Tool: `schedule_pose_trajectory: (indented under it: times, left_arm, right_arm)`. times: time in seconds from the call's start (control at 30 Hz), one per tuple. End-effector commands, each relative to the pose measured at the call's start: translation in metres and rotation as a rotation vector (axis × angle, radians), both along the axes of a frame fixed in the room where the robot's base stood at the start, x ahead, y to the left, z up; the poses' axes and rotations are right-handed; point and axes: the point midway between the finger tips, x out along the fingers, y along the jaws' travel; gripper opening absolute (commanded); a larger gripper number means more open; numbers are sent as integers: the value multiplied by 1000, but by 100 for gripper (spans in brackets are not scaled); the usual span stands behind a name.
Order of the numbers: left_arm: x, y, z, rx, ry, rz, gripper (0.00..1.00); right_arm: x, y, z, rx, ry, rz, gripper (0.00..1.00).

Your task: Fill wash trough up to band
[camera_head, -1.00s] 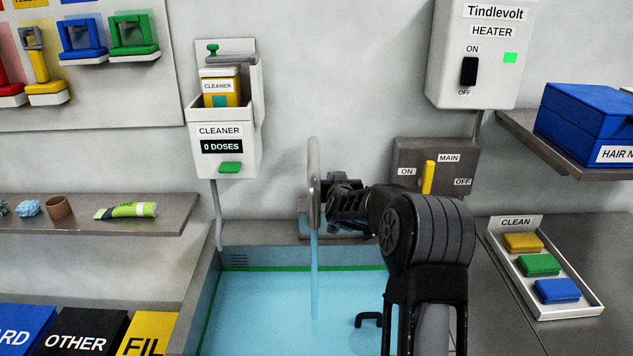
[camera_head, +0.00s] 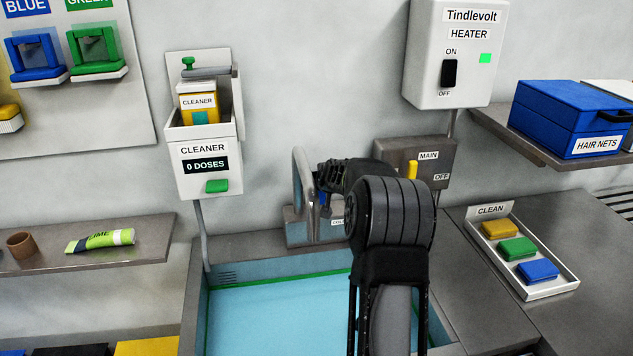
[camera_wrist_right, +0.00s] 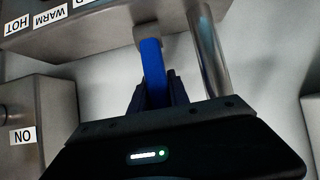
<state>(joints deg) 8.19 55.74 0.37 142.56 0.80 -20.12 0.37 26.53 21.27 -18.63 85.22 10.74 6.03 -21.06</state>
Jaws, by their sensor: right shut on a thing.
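The wash trough (camera_head: 193,300) holds pale blue water (camera_head: 275,318). A green band (camera_head: 280,281) runs along its inner walls, and the water surface lies close to it at the back. The grey tap spout (camera_head: 298,170) arches over the trough, with no stream visible below it. My right gripper (camera_head: 322,197) is at the tap base, partly hidden by my arm. In the right wrist view it is shut on a blue tap lever (camera_wrist_right: 153,72). My left gripper is not in view.
The main valve has a yellow lever (camera_head: 412,170). The heater (camera_head: 455,60) shows a green light. A cleaner dispenser (camera_head: 205,160) reads 0 doses. A tray of clean sponges (camera_head: 525,285) lies right of the trough. A shelf (camera_head: 150,245) is at the left.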

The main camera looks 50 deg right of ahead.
Motion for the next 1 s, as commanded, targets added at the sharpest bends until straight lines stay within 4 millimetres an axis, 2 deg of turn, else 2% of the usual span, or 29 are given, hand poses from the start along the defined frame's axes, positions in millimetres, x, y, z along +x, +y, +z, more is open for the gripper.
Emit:
schedule_pose_trajectory:
  times: [0.1,0.13,0.4,0.83,1.0]
  left_arm:
    - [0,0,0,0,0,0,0]
    - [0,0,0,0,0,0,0]
    - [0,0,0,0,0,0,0]
    - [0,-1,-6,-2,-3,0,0]
    - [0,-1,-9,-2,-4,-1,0]
  right_arm:
    - [1,0,2,-2,-3,0,0]
    - [1,0,2,-2,-3,0,23]
    - [1,0,1,-1,-2,0,44]
    - [-5,5,5,-2,-4,2,44]
    - [-23,19,8,-2,-4,2,44]
